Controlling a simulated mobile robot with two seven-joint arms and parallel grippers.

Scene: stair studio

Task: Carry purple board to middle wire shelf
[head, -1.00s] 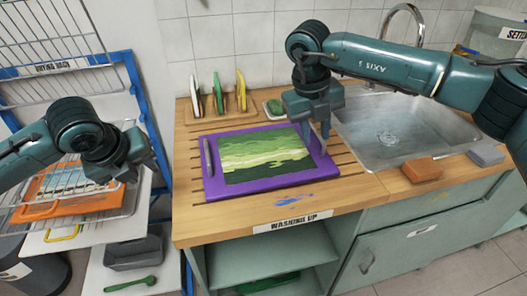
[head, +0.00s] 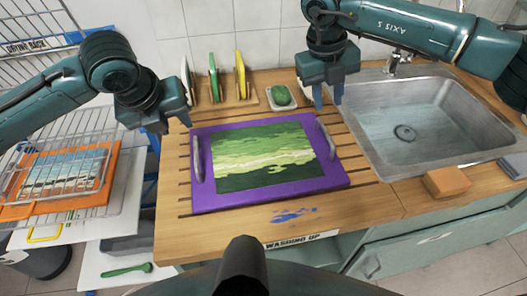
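The purple board (head: 280,191) lies flat on the slatted wooden counter, with a green landscape picture on top and a raised handle at its left and right ends. My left gripper (head: 178,105) is open and empty above the board's far left corner. My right gripper (head: 328,98) is open and empty, fingers down, above the counter near the board's far right corner. Neither gripper visibly touches the board. A wire rack stands at the left; one wire shelf (head: 112,195) holds an orange board (head: 107,170). I cannot tell for certain which shelf is the middle one.
Several upright boards (head: 240,75) stand in a holder behind the purple board, near a green item in a white dish (head: 281,97). A metal sink (head: 405,130) and an orange sponge (head: 447,181) are at the right. A green brush (head: 127,270) lies low at the left.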

